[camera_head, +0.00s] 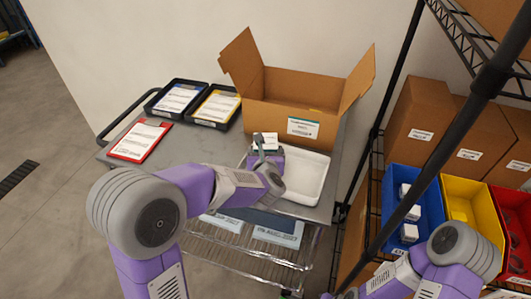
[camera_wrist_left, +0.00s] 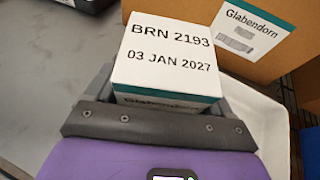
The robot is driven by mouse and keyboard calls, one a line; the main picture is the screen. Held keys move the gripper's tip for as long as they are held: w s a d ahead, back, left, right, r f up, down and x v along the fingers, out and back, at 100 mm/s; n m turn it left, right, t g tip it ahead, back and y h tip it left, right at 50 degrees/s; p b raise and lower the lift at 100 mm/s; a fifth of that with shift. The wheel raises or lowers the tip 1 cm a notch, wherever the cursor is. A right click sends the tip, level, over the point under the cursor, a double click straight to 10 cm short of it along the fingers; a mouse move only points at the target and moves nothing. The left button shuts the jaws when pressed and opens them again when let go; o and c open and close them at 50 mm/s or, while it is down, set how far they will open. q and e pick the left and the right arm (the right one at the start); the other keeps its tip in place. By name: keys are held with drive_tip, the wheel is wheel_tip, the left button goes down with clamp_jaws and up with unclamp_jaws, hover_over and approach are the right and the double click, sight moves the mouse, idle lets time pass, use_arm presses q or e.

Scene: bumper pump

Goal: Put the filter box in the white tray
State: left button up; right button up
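The filter box (camera_head: 265,141) is a small white box with a teal band, at the left back part of the white tray in the head view. In the left wrist view the filter box (camera_wrist_left: 165,62) reads "BRN 2193, 03 JAN 2027". My left gripper (camera_head: 268,150) is shut on it, with a finger on each side. The white tray (camera_head: 311,178) lies on the metal cart top, partly hidden by my left gripper; its pale rim (camera_wrist_left: 262,120) shows at the right in the wrist view. I cannot tell how high the box is above the tray. My right gripper is out of view.
An open cardboard carton (camera_head: 290,105) stands right behind the tray. Two black trays (camera_head: 177,97) with papers and a red clipboard (camera_head: 140,141) lie at the cart's left. A rack with blue (camera_head: 412,205), yellow (camera_head: 464,205) and red bins stands at the right.

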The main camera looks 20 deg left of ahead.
use_arm(q)
drive_tip(key=shift+o, duration=1.3)
drive_tip(key=shift+r, duration=0.1)
drive_tip(key=shift+r, duration=0.1)
drive_tip(key=shift+s+d+r+p, duration=0.15)
drive_tip(key=shift+s+r+p, duration=0.05)
drive_tip(key=shift+s+p, duration=0.15)
drive_tip(key=p+v, duration=0.2)
drive_tip(key=v, duration=0.9)
drive_tip(key=shift+s, duration=0.1)
